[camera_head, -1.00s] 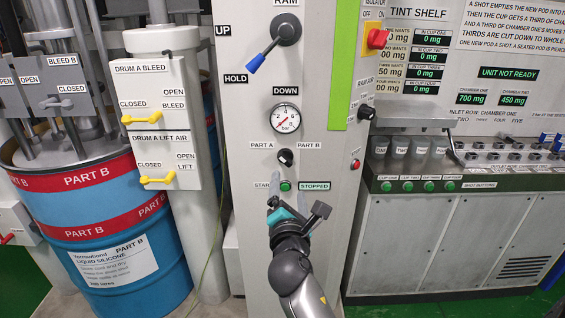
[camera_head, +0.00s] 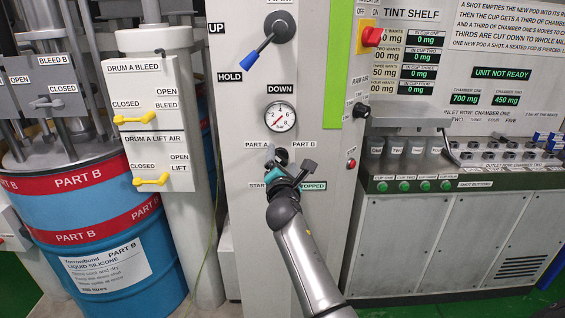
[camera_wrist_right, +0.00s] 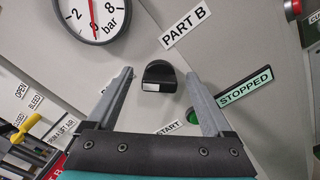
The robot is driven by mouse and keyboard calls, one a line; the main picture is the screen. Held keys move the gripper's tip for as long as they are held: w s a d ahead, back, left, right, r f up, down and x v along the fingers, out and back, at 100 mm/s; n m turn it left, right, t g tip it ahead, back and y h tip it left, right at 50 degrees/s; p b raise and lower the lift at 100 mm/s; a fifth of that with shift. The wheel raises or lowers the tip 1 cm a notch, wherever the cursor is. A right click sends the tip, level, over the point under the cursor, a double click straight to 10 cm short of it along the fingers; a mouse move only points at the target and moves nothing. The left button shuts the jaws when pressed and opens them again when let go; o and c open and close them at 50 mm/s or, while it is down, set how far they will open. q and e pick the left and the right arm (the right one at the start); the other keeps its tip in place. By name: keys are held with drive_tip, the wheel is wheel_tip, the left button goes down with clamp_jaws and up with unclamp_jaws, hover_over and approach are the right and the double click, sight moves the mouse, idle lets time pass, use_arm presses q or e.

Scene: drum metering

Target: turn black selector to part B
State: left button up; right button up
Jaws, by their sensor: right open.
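The black selector (camera_head: 282,156) is a small round knob on the pale panel, between the PART A label (camera_head: 258,145) and the PART B label (camera_head: 304,143). In the right wrist view the selector (camera_wrist_right: 158,76) shows whole, with a white mark low on its face. My right gripper (camera_head: 289,166) is open in front of it and partly covers it in the head view. In the wrist view the fingertips of the right gripper (camera_wrist_right: 158,75) lie left and right of the knob, with gaps; contact does not show. My left gripper is not in view.
A green button (camera_wrist_right: 190,116) and the STOPPED label (camera_wrist_right: 243,86) are just below the selector, close to a finger. A pressure gauge (camera_head: 281,117) sits above. A red button (camera_head: 351,163) is to the right. The blue-handled ram lever (camera_head: 262,48) is higher up.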

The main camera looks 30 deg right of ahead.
drive_tip(key=shift+c, duration=0.3)
clamp_jaws()
idle(0.5)
drive_tip(key=shift+m, duration=0.3)
drive_tip(key=m, duration=0.3)
drive_tip(key=shift+f+m, duration=0.15)
drive_tip(key=shift+m, duration=0.25)
drive_tip(key=m+b, duration=0.1)
drive_tip(key=m, duration=0.4)
drive_tip(key=shift+f, duration=0.2)
drive_tip(key=m, duration=0.4)
drive_tip(key=shift+f+m, duration=0.15)
drive_tip(key=shift+m, duration=0.25)
drive_tip(key=shift+m+b, duration=0.35)
drive_tip(key=shift+m, duration=1.45)
